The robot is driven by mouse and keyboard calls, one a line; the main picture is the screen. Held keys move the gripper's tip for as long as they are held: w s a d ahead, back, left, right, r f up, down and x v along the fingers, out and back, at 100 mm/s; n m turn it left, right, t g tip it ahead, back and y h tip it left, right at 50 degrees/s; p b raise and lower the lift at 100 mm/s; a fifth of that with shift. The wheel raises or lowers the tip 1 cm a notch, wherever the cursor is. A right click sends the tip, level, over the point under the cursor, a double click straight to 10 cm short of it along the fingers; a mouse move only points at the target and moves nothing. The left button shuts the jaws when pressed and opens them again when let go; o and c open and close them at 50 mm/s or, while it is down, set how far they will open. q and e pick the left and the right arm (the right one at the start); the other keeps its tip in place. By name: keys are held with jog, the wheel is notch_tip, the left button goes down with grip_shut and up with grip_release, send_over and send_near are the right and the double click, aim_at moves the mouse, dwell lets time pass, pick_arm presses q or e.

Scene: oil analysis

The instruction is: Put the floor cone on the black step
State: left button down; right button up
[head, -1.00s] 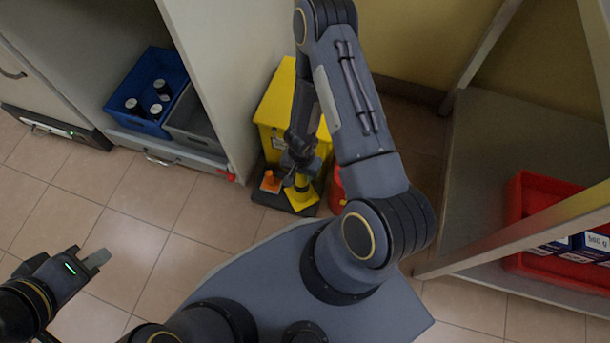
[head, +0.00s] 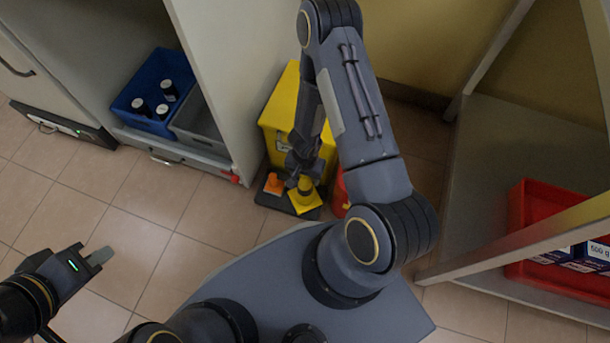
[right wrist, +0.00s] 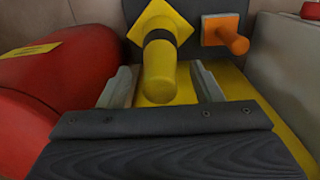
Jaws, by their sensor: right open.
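The yellow floor cone (head: 307,196), with a square base and a dark band, stands at the right end of the black step (head: 267,198), which looks like a low slab. In the right wrist view the cone (right wrist: 158,70) points toward the camera between the fingers. My right gripper (right wrist: 163,88) is open around the cone's tip, with gaps on both sides. In the head view my right gripper (head: 302,172) partly hides the cone. My left gripper (head: 95,258) is far off at the lower left, empty; its jaw gap is unclear.
A small orange cone (head: 274,184) stands left of the yellow one. A yellow box (head: 281,112) is just behind. A red cylinder (right wrist: 50,115) is close beside the gripper. A cabinet with a blue crate (head: 150,122) is left; a red crate (head: 530,205) is right. Floor at left is clear.

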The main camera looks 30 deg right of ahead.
notch_tip(320, 180, up, 11)
jog(key=p, duration=0.6)
jog(key=shift+f+p, duration=0.1)
jog(key=shift+p, duration=0.3)
jog(key=w+a+r+n+t+y, duration=0.1)
jog(key=a+r+n+t+y, duration=0.15)
jog(key=r, duration=1.15)
jog(key=w+a+r+n+t+y, duration=0.1)
jog(key=w+a+r+t+y, duration=0.2)
jog(key=r, duration=1.1)
jog(key=s+d+r+n+h, duration=0.1)
jog(key=s+r+n, duration=0.1)
jog(key=s+r, duration=0.3)
jog(key=s+d+r+n, duration=0.2)
jog(key=s+r, duration=0.2)
jog(key=s, duration=0.8)
jog(key=shift+r+n+h, duration=0.35)
jog(key=shift+r, duration=0.05)
jog(key=shift+d, duration=0.1)
notch_tip(320, 180, up, 28)
jog(key=p, duration=2.8)
jog(key=shift+r, duration=0.15)
